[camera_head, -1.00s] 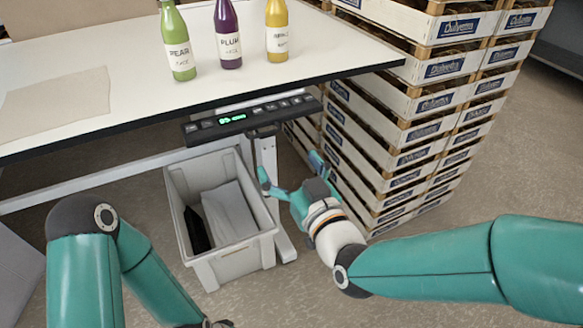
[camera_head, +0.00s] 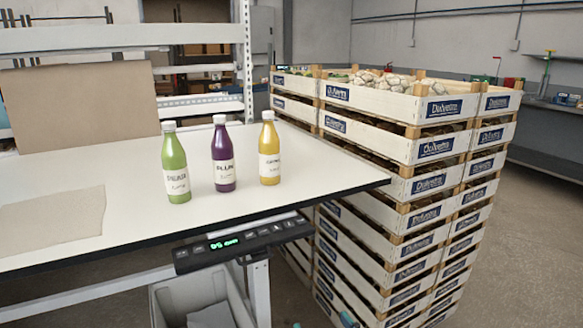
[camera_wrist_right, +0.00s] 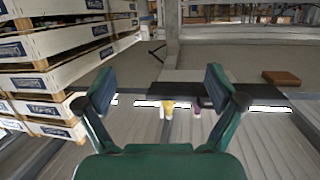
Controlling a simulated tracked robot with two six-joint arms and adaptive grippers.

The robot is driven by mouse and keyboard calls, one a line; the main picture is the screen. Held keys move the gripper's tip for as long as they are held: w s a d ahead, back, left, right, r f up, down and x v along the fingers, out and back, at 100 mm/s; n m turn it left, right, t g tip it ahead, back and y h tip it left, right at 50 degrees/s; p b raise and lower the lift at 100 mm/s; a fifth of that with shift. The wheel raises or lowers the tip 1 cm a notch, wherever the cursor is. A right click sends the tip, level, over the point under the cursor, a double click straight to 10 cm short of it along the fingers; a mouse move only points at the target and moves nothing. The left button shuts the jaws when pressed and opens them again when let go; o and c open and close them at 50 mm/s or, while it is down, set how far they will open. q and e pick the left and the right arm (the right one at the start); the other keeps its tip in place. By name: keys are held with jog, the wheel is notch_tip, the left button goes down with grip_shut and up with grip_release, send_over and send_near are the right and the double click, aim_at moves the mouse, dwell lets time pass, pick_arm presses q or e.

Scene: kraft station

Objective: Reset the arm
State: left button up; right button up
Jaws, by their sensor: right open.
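My right gripper (camera_wrist_right: 158,90) is open and empty in the right wrist view, its two teal fingers wide apart. In the head view only its teal fingertips (camera_head: 322,322) show at the bottom edge, below the table's control panel. The rest of my right arm is out of the head view. My left arm and gripper are not in view.
A white table (camera_head: 300,205) carries green (camera_head: 176,165), purple (camera_head: 222,160) and yellow (camera_head: 269,150) bottles. A height panel (camera_head: 243,242) hangs under its front edge, above a grey bin (camera_head: 165,306). Stacked crates (camera_head: 410,185) stand close on the right. Floor right of them is clear.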

jog(key=s+d+f+m+g+h, duration=0.1)
jog(key=d+f+g, duration=0.15)
jog(key=f, duration=0.45)
jog(key=s+d+f+g+h, duration=0.1)
jog(key=d+f, duration=0.2)
jog(key=f, duration=0.3)
jog(key=s+d+f+m+g, duration=0.3)
jog(key=s+f+g, duration=0.4)
jog(key=s+f, duration=0.8)
jog(key=s+a+f+m+g+y, duration=0.1)
jog(key=s+a+f+g, duration=0.25)
jog(key=s, duration=0.35)
notch_tip(320, 180, up, 17)
jog(key=d+p, duration=0.1)
jog(key=p, duration=1.6)
jog(key=shift+w, duration=0.15)
jog(key=shift+f, duration=0.1)
